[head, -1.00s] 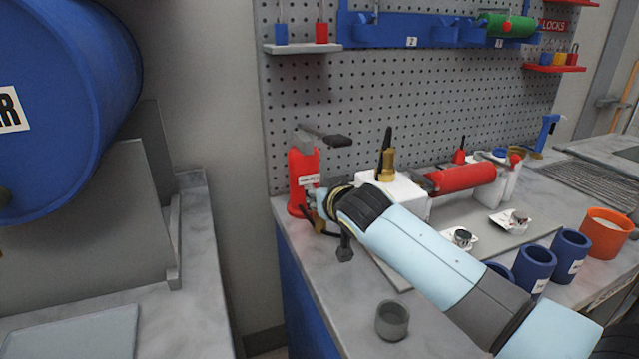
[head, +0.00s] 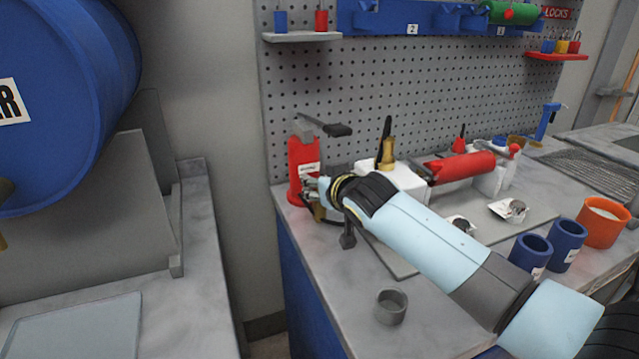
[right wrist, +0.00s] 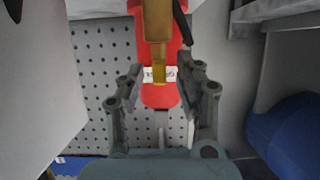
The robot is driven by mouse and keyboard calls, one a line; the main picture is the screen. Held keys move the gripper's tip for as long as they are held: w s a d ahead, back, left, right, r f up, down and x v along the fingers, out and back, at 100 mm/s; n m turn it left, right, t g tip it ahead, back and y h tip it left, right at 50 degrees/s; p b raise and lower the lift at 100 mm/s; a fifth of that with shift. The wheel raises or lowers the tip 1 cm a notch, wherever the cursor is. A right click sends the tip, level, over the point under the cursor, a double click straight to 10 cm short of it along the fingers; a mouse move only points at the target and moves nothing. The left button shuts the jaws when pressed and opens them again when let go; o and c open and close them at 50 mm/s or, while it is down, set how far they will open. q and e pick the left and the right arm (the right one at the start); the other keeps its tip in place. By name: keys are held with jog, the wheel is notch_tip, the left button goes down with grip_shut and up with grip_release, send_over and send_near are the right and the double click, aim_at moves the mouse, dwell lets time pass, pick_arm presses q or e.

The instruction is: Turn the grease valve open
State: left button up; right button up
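A red upright canister (head: 303,160) with a white label and a grey lever (head: 325,126) on top stands at the back left corner of the bench. My right gripper (head: 319,190) is at its lower front. In the right wrist view the red canister (right wrist: 158,92) appears upside down, with a brass-coloured part (right wrist: 158,25) in front of it. My right gripper (right wrist: 160,78) has its two fingers spread apart, one on each side of the canister's label, with nothing clamped between them. I cannot tell which part is the grease valve. My left gripper is out of view.
A white block with a brass fitting (head: 387,152) and a red cylinder (head: 460,167) stand right of my gripper. A blue drum (head: 70,100) is at left, across a gap.

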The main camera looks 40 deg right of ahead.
jog(key=v, duration=1.2)
jog(key=shift+s+f, duration=0.1)
jog(key=shift+f, duration=0.05)
